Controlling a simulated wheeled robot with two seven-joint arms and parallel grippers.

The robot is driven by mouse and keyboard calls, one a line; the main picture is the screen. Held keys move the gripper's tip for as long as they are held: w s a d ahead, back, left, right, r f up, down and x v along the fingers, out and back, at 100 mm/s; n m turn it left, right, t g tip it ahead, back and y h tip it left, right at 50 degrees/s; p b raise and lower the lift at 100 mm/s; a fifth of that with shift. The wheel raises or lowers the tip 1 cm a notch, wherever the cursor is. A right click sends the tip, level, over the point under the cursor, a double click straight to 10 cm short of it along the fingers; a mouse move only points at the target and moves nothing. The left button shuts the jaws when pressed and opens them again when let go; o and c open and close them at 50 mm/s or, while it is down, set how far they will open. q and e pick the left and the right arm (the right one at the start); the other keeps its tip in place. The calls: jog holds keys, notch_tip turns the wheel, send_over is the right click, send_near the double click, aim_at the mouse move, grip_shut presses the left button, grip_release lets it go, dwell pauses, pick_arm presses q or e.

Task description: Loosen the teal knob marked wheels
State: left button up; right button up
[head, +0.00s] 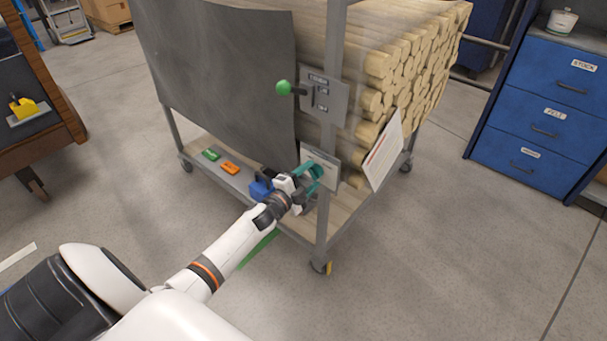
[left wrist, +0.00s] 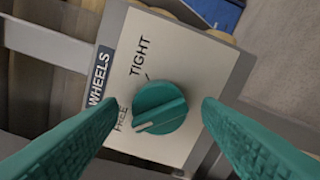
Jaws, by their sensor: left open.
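The teal knob (left wrist: 161,106) sits on a pale plate labelled WHEELS, with TIGHT and FREE marked on it. Its white pointer line lies on the FREE side. My left gripper (left wrist: 160,112) is open, one teal finger on each side of the knob, with a visible gap to it on both sides in the picture. In the head view my left gripper (head: 309,180) is in front of the plate (head: 321,161) on the cart's post and hides the knob. My right gripper is not in view.
The cart carries a stack of wooden rods (head: 400,70). Above the plate is a green-knobbed lever (head: 284,88). A white sheet (head: 384,150) hangs at the right. Green (head: 211,154) and orange (head: 230,168) items lie on the lower shelf. Blue drawers (head: 545,110) stand at the right.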

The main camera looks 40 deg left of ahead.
pick_arm(q)
jog(key=shift+s, duration=0.45)
jog(key=s+a+p, duration=0.1)
jog(key=s, duration=1)
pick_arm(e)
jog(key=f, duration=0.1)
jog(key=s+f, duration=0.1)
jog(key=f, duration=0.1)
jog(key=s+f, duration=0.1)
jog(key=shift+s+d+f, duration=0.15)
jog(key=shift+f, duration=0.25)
